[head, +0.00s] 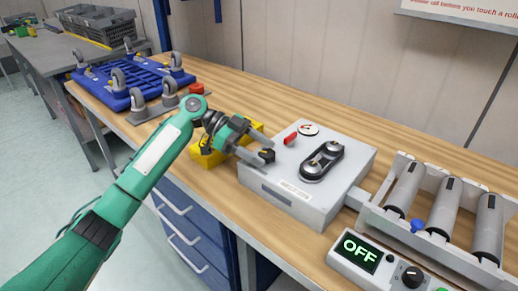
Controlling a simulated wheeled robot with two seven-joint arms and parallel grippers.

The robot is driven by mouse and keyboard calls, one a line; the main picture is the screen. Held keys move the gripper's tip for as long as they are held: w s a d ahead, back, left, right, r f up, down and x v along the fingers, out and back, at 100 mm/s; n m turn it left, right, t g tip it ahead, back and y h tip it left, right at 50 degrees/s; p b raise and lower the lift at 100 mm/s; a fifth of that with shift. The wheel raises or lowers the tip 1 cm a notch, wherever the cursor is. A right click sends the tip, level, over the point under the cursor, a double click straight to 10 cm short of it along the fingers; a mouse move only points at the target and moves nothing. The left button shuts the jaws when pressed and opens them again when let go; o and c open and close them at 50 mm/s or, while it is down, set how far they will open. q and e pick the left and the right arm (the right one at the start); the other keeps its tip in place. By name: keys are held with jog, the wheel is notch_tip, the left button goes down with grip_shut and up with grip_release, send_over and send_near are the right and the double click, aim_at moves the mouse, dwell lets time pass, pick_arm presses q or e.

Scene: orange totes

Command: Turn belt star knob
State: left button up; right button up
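A grey box (336,193) on the wooden bench carries a black belt (334,150) running around two pulleys. A small black knob (267,156) sits at the left side of the box; it is too small to make out a star shape. My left gripper (267,152) is at this knob with its two grey fingers spread, one on each side of it. I cannot tell whether either finger touches the knob. My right gripper is not in view.
A red lever (290,138) and a round gauge (308,129) are on the box top. A yellow block (209,157) lies behind my gripper. A roller conveyor (440,215) and a control panel reading OFF (361,253) stand right. A blue wheeled dolly (132,82) is at the back left.

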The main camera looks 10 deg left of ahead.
pick_arm(q)
jog(key=shift+a, duration=0.1)
jog(key=shift+w+a+r, duration=0.1)
jog(key=shift+a+r, duration=0.05)
jog(key=shift+a, duration=0.15)
jog(key=v, duration=1.3)
jog(key=shift+b, duration=0.45)
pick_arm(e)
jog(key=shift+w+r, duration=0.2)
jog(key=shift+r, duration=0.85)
